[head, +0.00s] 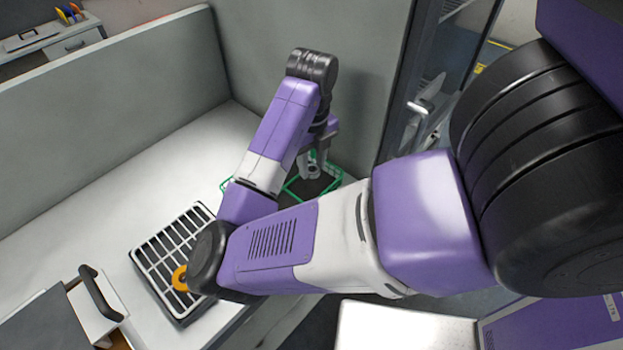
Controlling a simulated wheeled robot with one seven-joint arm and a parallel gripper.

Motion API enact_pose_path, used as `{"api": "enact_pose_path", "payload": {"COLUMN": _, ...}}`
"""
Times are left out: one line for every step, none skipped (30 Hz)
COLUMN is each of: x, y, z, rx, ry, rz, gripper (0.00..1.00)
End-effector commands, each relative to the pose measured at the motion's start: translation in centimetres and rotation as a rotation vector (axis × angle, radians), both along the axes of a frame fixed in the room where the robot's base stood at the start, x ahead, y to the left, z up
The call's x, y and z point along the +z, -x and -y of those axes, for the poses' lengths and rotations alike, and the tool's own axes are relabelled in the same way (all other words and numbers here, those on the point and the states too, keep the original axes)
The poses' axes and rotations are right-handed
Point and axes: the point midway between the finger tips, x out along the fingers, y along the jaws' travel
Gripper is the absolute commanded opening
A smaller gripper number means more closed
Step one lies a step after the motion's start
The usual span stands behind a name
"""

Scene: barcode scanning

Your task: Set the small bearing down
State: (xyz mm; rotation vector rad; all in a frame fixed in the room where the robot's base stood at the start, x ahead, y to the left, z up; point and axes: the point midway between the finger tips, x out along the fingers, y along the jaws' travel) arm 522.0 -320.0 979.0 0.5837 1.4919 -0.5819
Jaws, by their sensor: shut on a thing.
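My gripper (312,172) points down at the far end of my arm, over the green wire basket (297,192) near the back wall. It is shut on a small grey thing at its fingertips, which I take to be the small bearing. The bearing is too small and too hidden by the fingers to make out clearly. I cannot tell whether it touches anything below. My arm hides part of the basket.
A grey slotted rack (160,262) lies on the white counter (75,235), with an orange ring (180,278) on it, partly behind my arm. A dark-handled box (97,310) stands front left. Grey panels (120,105) close the back. The counter's left part is clear.

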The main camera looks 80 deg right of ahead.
Motion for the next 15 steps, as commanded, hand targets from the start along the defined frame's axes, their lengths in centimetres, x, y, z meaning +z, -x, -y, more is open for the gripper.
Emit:
{"api": "enact_pose_path", "payload": {"x": -0.6, "y": 0.0, "z": 0.0, "rx": 0.002, "ry": -0.001, "rz": -0.002, "gripper": 0.0}}
{"api": "enact_pose_path", "payload": {"x": -0.8, "y": 0.0, "z": 0.0, "rx": 0.001, "ry": 0.0, "rz": -0.001, "gripper": 0.0}}
{"api": "enact_pose_path", "payload": {"x": -1.1, "y": 0.0, "z": 0.0, "rx": 0.001, "ry": -0.001, "rz": -0.001, "gripper": 0.0}}
{"api": "enact_pose_path", "payload": {"x": -1.2, "y": 0.0, "z": 0.0, "rx": 0.001, "ry": -0.001, "rz": -0.001, "gripper": 0.0}}
{"api": "enact_pose_path", "payload": {"x": -1.4, "y": 0.0, "z": 0.0, "rx": 0.001, "ry": -0.001, "rz": -0.001, "gripper": 0.0}}
{"api": "enact_pose_path", "payload": {"x": -1.6, "y": 0.0, "z": 0.0, "rx": 0.001, "ry": -0.001, "rz": -0.001, "gripper": 0.0}}
{"api": "enact_pose_path", "payload": {"x": -1.8, "y": -0.1, "z": 0.0, "rx": 0.001, "ry": 0.0, "rz": 0.0, "gripper": 0.0}}
{"api": "enact_pose_path", "payload": {"x": -2.0, "y": 0.0, "z": 0.0, "rx": 0.001, "ry": 0.0, "rz": 0.0, "gripper": 0.0}}
{"api": "enact_pose_path", "payload": {"x": -2.5, "y": 0.0, "z": 0.0, "rx": 0.001, "ry": -0.001, "rz": -0.002, "gripper": 0.0}}
{"api": "enact_pose_path", "payload": {"x": -2.9, "y": 0.1, "z": 0.0, "rx": 0.0, "ry": -0.001, "rz": -0.003, "gripper": 0.0}}
{"api": "enact_pose_path", "payload": {"x": -3.3, "y": 0.0, "z": 0.0, "rx": 0.002, "ry": -0.002, "rz": -0.002, "gripper": 0.0}}
{"api": "enact_pose_path", "payload": {"x": -3.9, "y": 0.0, "z": 0.0, "rx": 0.003, "ry": -0.002, "rz": -0.002, "gripper": 0.0}}
{"api": "enact_pose_path", "payload": {"x": -4.4, "y": 0.0, "z": 0.0, "rx": 0.002, "ry": -0.002, "rz": -0.002, "gripper": 0.0}}
{"api": "enact_pose_path", "payload": {"x": -4.8, "y": 0.0, "z": -0.1, "rx": 0.002, "ry": -0.002, "rz": -0.002, "gripper": 0.0}}
{"api": "enact_pose_path", "payload": {"x": -5.3, "y": 0.0, "z": 0.0, "rx": 0.002, "ry": -0.001, "rz": -0.001, "gripper": 0.0}}
